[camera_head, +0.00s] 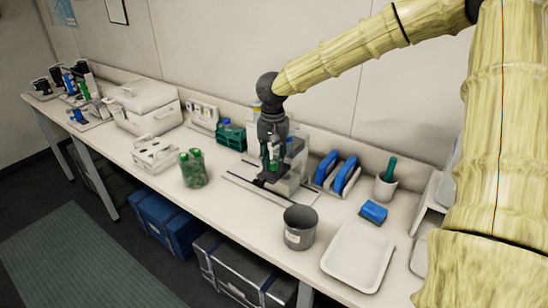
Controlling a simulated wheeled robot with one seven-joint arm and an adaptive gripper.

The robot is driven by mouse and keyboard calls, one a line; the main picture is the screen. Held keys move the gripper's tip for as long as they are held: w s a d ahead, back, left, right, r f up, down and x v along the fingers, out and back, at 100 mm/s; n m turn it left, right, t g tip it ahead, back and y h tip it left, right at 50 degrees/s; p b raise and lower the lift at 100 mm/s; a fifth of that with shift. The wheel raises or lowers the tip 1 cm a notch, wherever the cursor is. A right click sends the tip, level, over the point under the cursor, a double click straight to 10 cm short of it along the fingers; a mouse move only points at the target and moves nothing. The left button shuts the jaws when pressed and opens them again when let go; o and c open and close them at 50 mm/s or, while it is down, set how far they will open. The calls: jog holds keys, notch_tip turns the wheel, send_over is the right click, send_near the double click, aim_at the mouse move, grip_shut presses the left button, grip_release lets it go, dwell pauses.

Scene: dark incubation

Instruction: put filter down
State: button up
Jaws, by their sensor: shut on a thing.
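My gripper (271,162) points down above the middle of the bench, in front of a pale boxy device (294,172). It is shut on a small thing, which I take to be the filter. The fingers hide most of it, and only a little green shows around the fingertips, so its shape and exact tilt are unclear. Below the gripper is a flat pale base with dark edges (240,182). I cannot tell whether the held thing touches it.
Green bottles (193,169) stand left of the gripper, with a green rack (232,136) behind. A grey bin (299,228) stands in front to the right. Further right are blue-sided holders (345,174), a blue item (373,212), a cup (385,187) and an empty white tray (357,257).

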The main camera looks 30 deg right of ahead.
aim_at(274, 165)
jog(key=w+d, duration=0.1)
jog(key=w+d+p, duration=0.1)
jog(key=w, duration=0.1)
jog(key=shift+w+d+f, duration=0.2)
jog(key=shift+w+d, duration=0.1)
jog(key=shift+d, duration=0.05)
jog(key=shift+f+p, duration=0.45)
jog(key=shift+p, duration=0.05)
jog(key=shift+f+p, duration=0.5)
jog(key=shift+f, duration=0.85)
jog(key=shift+f, duration=0.3)
jog(key=shift+f, duration=0.25)
jog(key=shift+s, duration=0.1)
jog(key=o, duration=0.7)
